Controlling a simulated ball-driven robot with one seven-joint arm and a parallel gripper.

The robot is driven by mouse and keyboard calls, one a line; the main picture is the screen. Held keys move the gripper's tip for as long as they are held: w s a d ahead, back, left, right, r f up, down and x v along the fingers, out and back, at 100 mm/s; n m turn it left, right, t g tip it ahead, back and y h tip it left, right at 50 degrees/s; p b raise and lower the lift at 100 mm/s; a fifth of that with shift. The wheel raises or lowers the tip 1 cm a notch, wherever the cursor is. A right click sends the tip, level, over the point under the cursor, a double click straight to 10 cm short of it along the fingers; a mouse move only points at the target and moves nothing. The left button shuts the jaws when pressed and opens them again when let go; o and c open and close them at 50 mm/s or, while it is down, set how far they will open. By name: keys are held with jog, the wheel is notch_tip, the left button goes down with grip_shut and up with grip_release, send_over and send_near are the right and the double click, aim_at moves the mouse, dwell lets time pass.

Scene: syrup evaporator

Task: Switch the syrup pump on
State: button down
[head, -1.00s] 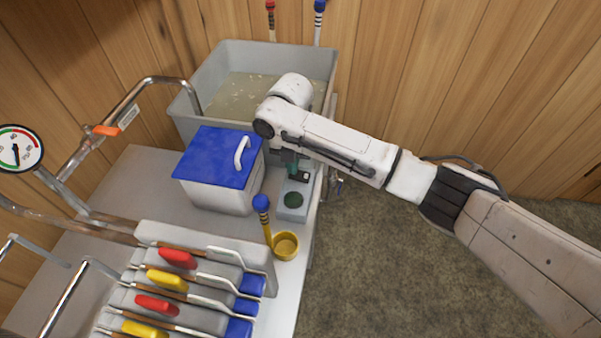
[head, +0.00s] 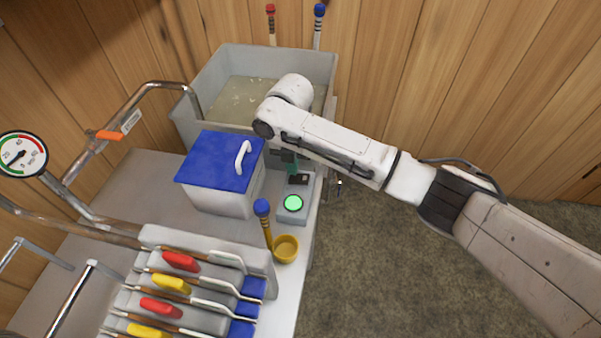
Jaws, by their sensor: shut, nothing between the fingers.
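The pump's grey switch box (head: 284,215) stands on the counter's right edge, beside the blue-lidded box. Its round lamp (head: 293,203) glows bright green. A dark rocker switch (head: 299,179) shows at the far end of its top. My gripper (head: 292,170) is just above and behind the switch, partly hidden under my arm. It is shut with nothing in it. I cannot tell whether its tips touch the switch.
The blue-lidded box (head: 215,160) is close on the left. A yellow cup (head: 286,249) and a blue-topped stick (head: 262,208) stand in front. A large grey tub (head: 205,84) is behind. A pressure gauge (head: 22,154) is at far left. Open floor lies right.

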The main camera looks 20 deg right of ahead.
aim_at(293, 178)
notch_tip(293, 178, up, 5)
jog(key=p, duration=0.3)
jog(key=shift+p, duration=0.4)
